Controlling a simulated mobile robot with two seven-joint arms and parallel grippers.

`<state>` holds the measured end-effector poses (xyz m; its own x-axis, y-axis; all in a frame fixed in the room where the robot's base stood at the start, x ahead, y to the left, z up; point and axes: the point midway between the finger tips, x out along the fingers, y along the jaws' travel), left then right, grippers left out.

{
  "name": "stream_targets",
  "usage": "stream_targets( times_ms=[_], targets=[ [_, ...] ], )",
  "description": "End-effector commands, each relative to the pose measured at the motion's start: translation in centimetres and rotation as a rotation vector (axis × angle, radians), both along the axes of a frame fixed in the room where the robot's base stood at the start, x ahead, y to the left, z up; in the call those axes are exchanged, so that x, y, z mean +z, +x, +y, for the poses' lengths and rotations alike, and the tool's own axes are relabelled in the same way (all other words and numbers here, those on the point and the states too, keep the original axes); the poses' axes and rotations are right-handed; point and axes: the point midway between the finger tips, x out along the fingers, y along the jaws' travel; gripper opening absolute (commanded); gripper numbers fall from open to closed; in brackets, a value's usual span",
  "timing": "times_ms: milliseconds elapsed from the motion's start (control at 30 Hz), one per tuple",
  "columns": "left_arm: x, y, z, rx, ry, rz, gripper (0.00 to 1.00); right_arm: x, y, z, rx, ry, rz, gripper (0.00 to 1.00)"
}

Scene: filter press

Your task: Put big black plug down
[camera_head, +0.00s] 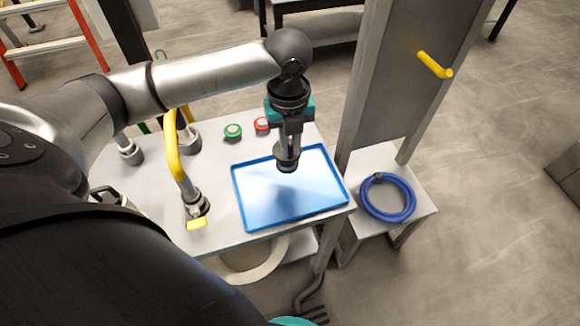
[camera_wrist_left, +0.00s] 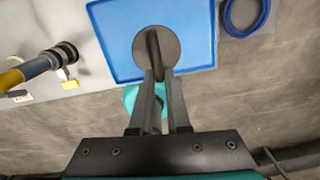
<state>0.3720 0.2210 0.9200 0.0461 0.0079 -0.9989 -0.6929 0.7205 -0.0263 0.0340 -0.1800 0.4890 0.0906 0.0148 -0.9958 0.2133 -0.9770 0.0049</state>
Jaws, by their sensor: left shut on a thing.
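The big black plug (camera_head: 287,162) is a dark round disc with an upright handle. My left gripper (camera_head: 289,142) is shut on its handle and holds it over the blue tray (camera_head: 241,208). In the left wrist view the plug (camera_wrist_left: 170,48) is seen from above as a grey-brown disc between the fingertips of the left gripper (camera_wrist_left: 157,72), with the blue tray (camera_wrist_left: 112,45) behind it. I cannot tell whether the plug touches the tray floor. The tray is otherwise empty. My right gripper is not in view.
A yellow hose fitting (camera_head: 178,160) stands left of the tray. Green (camera_head: 233,131) and red (camera_head: 262,124) buttons sit behind it. A grey upright panel (camera_head: 405,80) with a yellow handle (camera_head: 435,65) and a coiled blue hose (camera_head: 387,198) are to the right.

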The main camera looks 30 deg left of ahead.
Motion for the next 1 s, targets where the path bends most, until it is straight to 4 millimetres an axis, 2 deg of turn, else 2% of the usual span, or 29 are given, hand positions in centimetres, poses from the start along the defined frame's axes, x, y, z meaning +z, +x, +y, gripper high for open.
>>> stream_targets(
  times_ms=[33, 100, 367, 633, 1000],
  targets=[
    [-1.4, -0.1, 0.0, 0.000, 0.001, 0.002, 0.00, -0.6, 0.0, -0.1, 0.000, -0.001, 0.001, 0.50],
    [-2.4, 0.0, 0.0, 0.000, -0.001, 0.001, 0.00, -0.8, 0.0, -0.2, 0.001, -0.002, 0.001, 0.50],
    [-4.1, 0.0, 0.0, 0.001, 0.000, 0.000, 0.00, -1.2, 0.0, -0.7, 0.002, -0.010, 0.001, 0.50],
    [-8.7, 0.0, 0.0, 0.001, 0.001, 0.001, 0.00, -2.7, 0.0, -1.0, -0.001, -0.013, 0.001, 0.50],
    [-9.1, 0.0, 0.0, 0.000, 0.000, -0.001, 0.00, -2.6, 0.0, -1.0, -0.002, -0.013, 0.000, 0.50]
  ],
)
